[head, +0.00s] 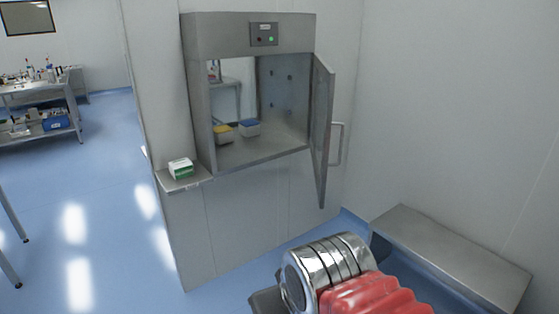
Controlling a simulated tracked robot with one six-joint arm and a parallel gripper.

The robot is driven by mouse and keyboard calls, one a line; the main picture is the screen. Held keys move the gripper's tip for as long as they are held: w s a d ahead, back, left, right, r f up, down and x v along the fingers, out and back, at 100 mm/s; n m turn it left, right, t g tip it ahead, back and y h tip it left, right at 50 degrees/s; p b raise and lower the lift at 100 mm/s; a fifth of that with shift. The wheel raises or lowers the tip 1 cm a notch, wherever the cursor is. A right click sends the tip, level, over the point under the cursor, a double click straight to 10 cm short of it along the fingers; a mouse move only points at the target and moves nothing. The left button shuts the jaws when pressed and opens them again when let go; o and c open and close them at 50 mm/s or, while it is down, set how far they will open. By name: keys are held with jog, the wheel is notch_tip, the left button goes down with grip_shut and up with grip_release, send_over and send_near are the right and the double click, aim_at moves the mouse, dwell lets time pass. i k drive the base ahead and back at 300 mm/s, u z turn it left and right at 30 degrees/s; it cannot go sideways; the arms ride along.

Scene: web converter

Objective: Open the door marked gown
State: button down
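No door with a readable "gown" mark shows in the head view. The one door in sight is the narrow metal door (322,130) of a steel pass-through hatch (190,95) in the wall. It stands swung open to the right, with a bar handle (337,144) on its outer side. A small panel (264,34) above the opening has a red and a green light and a label too small to read. My gripper is not in view; a silver and red part of my arm shows at the bottom.
A green-white box (181,168) rests on a small shelf (196,182). A low steel bench (455,262) stands at right. Benches with lab items (40,95) stand far left; blue floor (90,200) between is clear.

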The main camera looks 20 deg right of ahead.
aim_at(325, 121)
jog(key=u, duration=0.65)
jog(key=i, duration=1)
jog(key=u, duration=0.55)
